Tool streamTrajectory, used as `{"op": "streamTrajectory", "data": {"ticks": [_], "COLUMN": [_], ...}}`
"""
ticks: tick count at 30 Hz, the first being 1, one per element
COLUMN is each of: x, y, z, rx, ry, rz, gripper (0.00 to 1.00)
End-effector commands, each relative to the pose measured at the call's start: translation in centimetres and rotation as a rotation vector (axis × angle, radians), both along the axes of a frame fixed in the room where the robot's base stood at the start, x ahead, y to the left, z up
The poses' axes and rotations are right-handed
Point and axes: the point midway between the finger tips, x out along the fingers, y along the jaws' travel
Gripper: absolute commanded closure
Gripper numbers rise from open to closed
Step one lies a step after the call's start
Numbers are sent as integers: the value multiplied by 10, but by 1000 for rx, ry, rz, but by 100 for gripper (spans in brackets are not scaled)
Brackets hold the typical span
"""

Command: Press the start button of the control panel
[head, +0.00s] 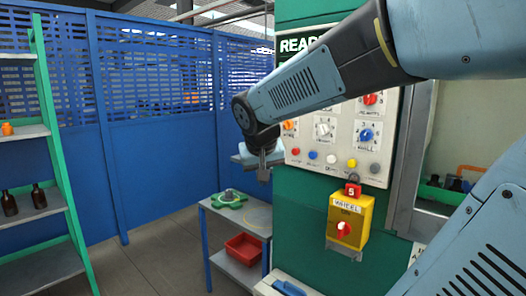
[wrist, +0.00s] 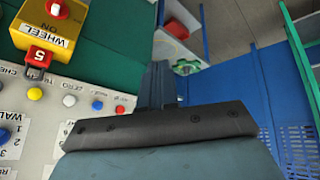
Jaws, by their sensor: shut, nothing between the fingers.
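The control panel (head: 309,153) is a pale plate on a green cabinet, with a row of round buttons below its rotary knobs. The row holds a red button (head: 295,151), a blue button (head: 312,155), a white button (head: 331,158), a yellow button (head: 352,163) and a grey button (head: 375,168). I cannot read which one is labelled start. My gripper (head: 264,178) is shut and empty, pointing down just left of the panel's edge. In the wrist view my gripper (wrist: 158,68) is apart from the red button (wrist: 120,110), which shows to its left.
A yellow WHEEL box (head: 351,218) with a red knob and a red lock sticks out below the panel. A small table (head: 226,211) with a green-handled part and a red bin (head: 243,248) stands left. Blue fencing and a green bottle shelf (head: 55,130) stand farther left.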

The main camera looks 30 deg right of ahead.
Motion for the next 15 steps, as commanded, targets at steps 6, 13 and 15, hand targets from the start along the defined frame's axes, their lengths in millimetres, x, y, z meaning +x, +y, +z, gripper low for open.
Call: {"op": "streamTrajectory", "data": {"ticks": [6, 13, 15], "x": [74, 147, 164], "y": [-36, -67, -73], "z": [2, -2, -4], "rx": [-87, -168, -186], "ry": [-42, -114, -134], "rz": [-136, -240, -258], "gripper": [100, 100, 100]}}
